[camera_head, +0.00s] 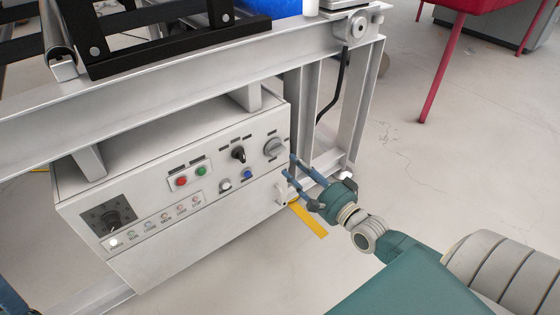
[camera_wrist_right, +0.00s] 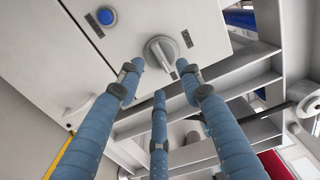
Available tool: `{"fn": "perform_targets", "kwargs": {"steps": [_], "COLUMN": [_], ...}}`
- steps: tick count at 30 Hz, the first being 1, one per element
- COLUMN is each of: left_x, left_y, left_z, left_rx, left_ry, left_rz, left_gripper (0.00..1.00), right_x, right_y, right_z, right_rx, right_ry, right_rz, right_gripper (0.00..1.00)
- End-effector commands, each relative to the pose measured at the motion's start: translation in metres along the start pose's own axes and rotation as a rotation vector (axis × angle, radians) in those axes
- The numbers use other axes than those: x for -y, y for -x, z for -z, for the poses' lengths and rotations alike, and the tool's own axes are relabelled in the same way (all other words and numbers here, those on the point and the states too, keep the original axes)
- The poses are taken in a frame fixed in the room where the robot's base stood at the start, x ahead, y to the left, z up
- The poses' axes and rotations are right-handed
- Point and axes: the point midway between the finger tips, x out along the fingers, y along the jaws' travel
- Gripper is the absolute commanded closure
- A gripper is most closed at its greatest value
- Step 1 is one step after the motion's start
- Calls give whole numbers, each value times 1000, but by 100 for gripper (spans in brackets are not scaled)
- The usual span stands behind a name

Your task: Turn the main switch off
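The control box (camera_head: 185,190) hangs under a metal frame. A grey rotary switch (camera_head: 275,147) sits at the upper right of its front and also shows in the right wrist view (camera_wrist_right: 160,52); its label is too small to read, so I cannot confirm it is the main switch. My right gripper (camera_head: 290,165) has its three blue fingers spread and empty, just right of and below this switch. In the wrist view, two fingertips (camera_wrist_right: 160,66) flank the switch's lower edge; contact cannot be told. A dark blue piece at the lower-left corner, perhaps my left gripper (camera_head: 12,301), is mostly cut off.
A frame leg (camera_head: 362,120) stands right of the box.

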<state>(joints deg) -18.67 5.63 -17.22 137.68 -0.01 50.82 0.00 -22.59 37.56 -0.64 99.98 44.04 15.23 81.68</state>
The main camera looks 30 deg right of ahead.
Motion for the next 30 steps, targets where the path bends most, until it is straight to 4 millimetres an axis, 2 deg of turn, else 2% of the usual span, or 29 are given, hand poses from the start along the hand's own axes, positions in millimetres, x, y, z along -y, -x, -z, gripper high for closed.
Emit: {"fn": "perform_targets", "kwargs": {"steps": [3, 10, 15, 23, 28, 30], "left_x": [0, -2, -2, -2, -2, -2], "left_y": [0, -8, -11, -12, -12, -12], "left_z": [-1, -2, -1, -1, -1, -1], "left_rx": [-30, -65, -75, -75, -76, -76], "left_ry": [-4, -9, -10, -10, -10, -10], "left_rz": [-11, -26, -31, -31, -31, -31], "left_gripper": [60, 60, 60, 60, 60, 60], "right_x": [-3, -2, -2, -2, -2, -2], "right_y": [-25, -58, -67, -67, -67, -67], "right_z": [0, 0, 0, 0, 0, 0], "right_rx": [-1, -1, -1, -1, -1, -1], "right_ry": [0, 2, 1, 2, 2, 2], "right_rz": [4, 2, -2, -3, -3, -3], "right_gripper": [64, 64, 64, 64, 97, 100]}}
